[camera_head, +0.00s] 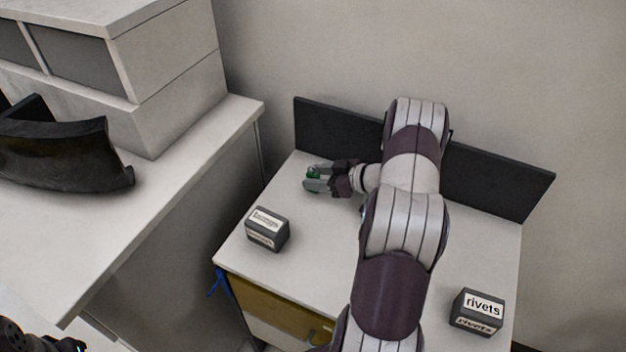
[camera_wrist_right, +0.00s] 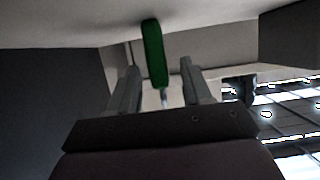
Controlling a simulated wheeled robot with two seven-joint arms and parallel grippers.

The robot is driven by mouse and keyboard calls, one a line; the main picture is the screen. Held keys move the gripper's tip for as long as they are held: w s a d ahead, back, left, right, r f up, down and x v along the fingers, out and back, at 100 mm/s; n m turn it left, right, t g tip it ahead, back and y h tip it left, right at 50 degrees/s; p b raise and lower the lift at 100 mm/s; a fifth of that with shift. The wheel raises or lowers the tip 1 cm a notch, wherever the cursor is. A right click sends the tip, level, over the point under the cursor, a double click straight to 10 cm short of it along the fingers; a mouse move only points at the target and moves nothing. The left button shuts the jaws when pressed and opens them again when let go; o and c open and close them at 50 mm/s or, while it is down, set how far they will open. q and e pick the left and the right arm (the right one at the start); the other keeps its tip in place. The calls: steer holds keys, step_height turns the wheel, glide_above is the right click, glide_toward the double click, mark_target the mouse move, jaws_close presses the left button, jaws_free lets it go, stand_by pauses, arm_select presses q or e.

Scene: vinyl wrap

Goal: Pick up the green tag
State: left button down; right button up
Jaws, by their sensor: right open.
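The green tag (camera_head: 314,172) shows in the head view as a small green patch between the fingers of my right gripper (camera_head: 308,179), low over the far left part of the small table. In the right wrist view the green tag (camera_wrist_right: 153,52) is a long, rounded strip. It lies between and beyond the two fingers of my right gripper (camera_wrist_right: 159,65), with a gap visible on each side. The right gripper is open. Part of the tag is hidden by the fingers in the head view.
A dark labelled box (camera_head: 267,230) stands near the table's left edge, and a box marked rivets (camera_head: 478,312) stands at the front right. A dark back panel (camera_head: 500,180) rises behind the table (camera_head: 312,262). A higher white counter (camera_head: 190,190) is on the left.

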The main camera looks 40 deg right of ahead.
jaws_close()
steer(key=shift+r, duration=0.1)
